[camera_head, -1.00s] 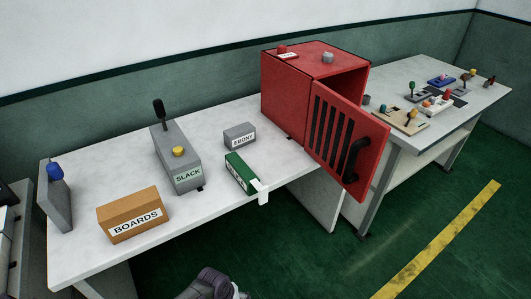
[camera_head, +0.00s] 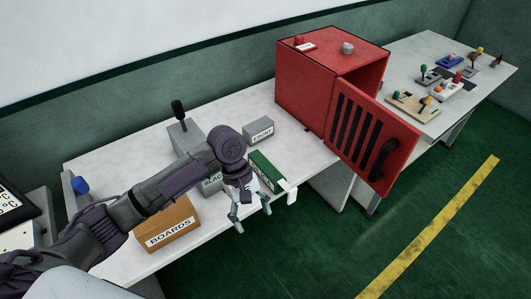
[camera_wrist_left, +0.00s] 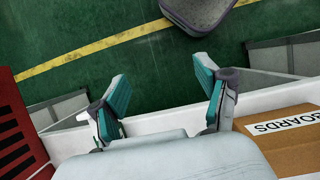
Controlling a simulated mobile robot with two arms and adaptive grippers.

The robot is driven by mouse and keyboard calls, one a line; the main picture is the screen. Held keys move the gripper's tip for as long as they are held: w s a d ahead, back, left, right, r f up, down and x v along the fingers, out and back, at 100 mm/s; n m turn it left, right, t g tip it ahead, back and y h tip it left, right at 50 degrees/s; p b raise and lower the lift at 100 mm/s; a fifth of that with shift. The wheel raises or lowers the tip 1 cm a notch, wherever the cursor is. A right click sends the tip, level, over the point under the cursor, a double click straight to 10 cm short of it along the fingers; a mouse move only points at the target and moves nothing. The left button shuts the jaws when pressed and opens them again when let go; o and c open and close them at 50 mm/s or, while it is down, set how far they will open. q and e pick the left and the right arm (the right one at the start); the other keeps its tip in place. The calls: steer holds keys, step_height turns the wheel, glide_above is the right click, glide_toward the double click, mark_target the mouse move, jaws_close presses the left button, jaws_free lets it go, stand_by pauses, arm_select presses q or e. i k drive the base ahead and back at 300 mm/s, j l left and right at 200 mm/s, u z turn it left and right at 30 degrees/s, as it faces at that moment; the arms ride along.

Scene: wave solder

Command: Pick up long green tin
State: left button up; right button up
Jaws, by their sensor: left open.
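The long green tin (camera_head: 266,172) lies on the white table near its front edge, with a white tab at its near end that reaches over the edge. My left gripper (camera_head: 252,216) is open and empty, just left of and in front of the tin, at the table's front edge. My left arm partly covers the table and the SLACK box. My right gripper is not in view.
The orange BOARDS box (camera_head: 166,232) is beside my left forearm. The grey EBONY box (camera_head: 258,132) stands behind the tin. The red cabinet (camera_head: 305,90) has its door (camera_head: 362,135) open to the right of the tin.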

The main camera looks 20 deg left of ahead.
mark_target(259, 164)
steer(key=i+j, duration=0.25)
steer(key=i, duration=0.25)
steer(key=i+j, duration=0.3)
steer(key=i, duration=0.25)
